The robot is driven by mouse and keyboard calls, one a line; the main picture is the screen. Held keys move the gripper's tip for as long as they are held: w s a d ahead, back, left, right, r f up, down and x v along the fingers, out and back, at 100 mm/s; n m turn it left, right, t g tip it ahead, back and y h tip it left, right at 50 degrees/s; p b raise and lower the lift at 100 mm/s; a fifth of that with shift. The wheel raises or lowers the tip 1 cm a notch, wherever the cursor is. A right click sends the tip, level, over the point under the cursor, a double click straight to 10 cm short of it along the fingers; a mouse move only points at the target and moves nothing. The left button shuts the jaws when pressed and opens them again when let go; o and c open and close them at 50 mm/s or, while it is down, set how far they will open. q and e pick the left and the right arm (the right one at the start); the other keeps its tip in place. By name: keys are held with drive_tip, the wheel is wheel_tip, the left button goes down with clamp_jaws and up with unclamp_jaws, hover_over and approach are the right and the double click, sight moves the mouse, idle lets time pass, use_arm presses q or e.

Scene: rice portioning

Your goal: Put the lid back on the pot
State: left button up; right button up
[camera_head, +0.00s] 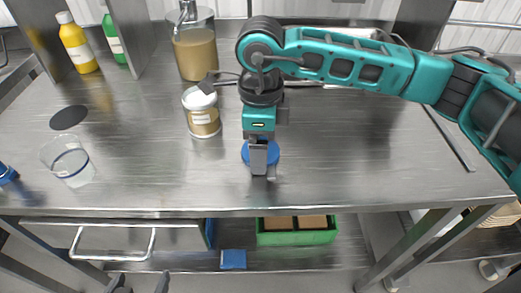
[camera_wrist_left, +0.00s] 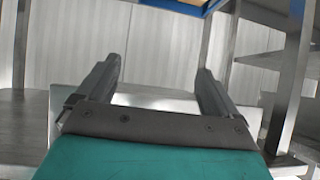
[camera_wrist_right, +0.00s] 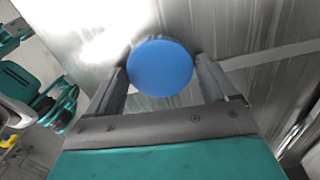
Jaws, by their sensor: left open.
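A flat round blue disc (camera_head: 276,153), which looks like a lid, is at the table's front middle. My right gripper (camera_head: 264,172), on the arm from the right, points down over it. In the right wrist view the disc (camera_wrist_right: 160,67) lies between the fingertips; I cannot tell whether they touch it. A labelled pot with a white top (camera_head: 202,118) stands upright left of this gripper, apart from it. I cannot tell whether the white is a lid or contents. My left gripper (camera_head: 140,284) barely shows at the bottom edge; its wrist view shows it open and empty (camera_wrist_left: 160,85).
A large clear container (camera_head: 196,55) with tan contents stands behind the pot. A clear cup (camera_head: 68,160) and a flat black disc (camera_head: 68,117) are at the left. Yellow (camera_head: 78,45) and green (camera_head: 114,42) bottles stand at the back left. A green crate (camera_head: 296,238) is below.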

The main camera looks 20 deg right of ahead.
drive_tip(key=c, duration=0.7)
drive_tip(key=shift+r, duration=0.1)
wheel_tip(320, 180, up, 20)
drive_tip(key=p, duration=0.1)
idle(0.4)
